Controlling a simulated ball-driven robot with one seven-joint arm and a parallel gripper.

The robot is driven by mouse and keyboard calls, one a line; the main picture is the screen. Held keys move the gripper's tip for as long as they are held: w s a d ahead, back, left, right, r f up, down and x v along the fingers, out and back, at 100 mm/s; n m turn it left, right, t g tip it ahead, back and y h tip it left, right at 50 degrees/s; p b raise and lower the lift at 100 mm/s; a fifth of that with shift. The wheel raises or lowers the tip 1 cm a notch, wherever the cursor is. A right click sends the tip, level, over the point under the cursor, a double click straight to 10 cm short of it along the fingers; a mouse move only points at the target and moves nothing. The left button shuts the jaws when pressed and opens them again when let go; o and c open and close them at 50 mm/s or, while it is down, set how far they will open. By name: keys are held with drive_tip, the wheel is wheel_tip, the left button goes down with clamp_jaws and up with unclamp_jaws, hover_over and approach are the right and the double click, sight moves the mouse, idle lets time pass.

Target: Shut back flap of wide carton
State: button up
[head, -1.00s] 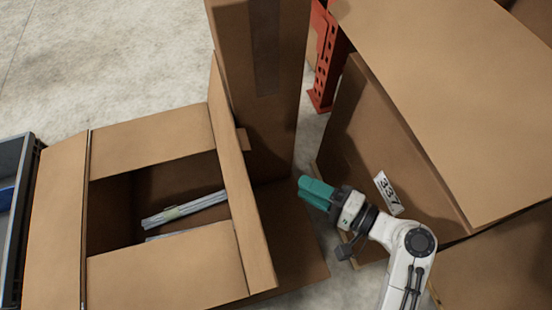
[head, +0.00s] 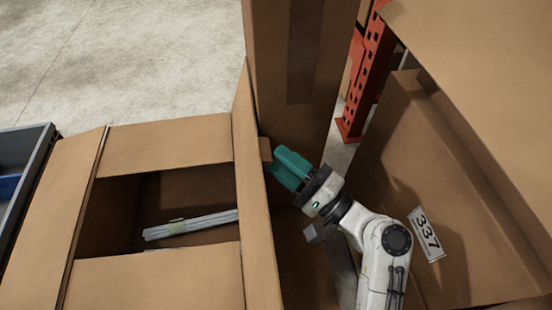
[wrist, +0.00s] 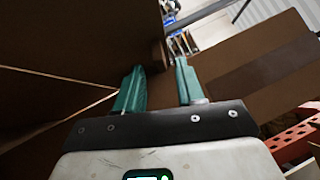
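I take the open brown carton (head: 169,288) at the left of the head view to be the wide carton. Its far flap (head: 165,142) and near flap lie about level, with a dark opening between them. Its right-hand flap (head: 252,200) stands up, seen nearly edge-on; I cannot tell which flap is called the back one. My gripper (head: 278,160), with green fingers, is just right of this standing flap, near its far end. Contact with the flap cannot be made out.
A pale bundle (head: 190,225) lies inside the carton. A tall taped carton (head: 275,80) stands behind my gripper. A big carton labelled 337 (head: 400,180) is at the right, beside an orange rack post (head: 370,75). A grey tote (head: 38,160) is at the left.

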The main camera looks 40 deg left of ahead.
drive_tip(key=shift+x, duration=1.1)
drive_tip(key=shift+c, duration=0.4)
clamp_jaws()
